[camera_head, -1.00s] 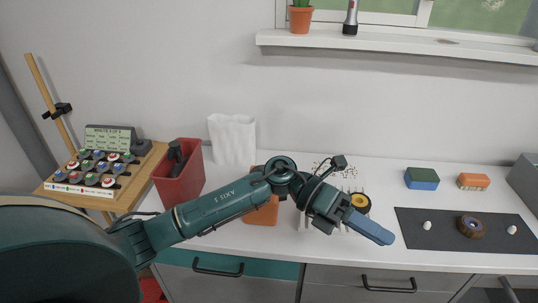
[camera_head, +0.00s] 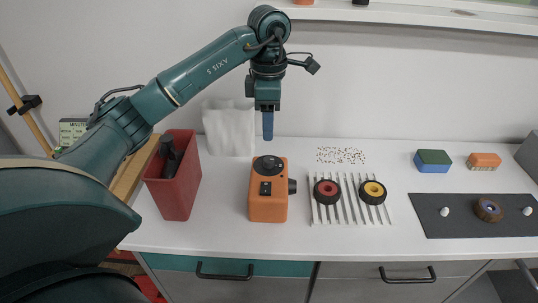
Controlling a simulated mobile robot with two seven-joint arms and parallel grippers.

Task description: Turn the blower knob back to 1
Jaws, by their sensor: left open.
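The blower appears to be the orange box (camera_head: 268,207) on the white counter, left of the middle. It has a black round part (camera_head: 267,164) on its top, a small black square part (camera_head: 265,187) on its front and a short black round piece (camera_head: 292,186) on its right side. I cannot tell which is the knob or read any numbers. My left gripper (camera_head: 268,137) points straight down above and behind the box's top, apart from it. Its blue fingers overlap in this view and hold nothing visible. My right gripper is out of view.
A red bin (camera_head: 172,195) stands left of the box, with a white crumpled bag (camera_head: 229,130) behind. A slatted rack (camera_head: 349,205) with red and yellow wheels lies to the right. Further right are a dark mat (camera_head: 455,226) and two sponge-like blocks. The front counter is clear.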

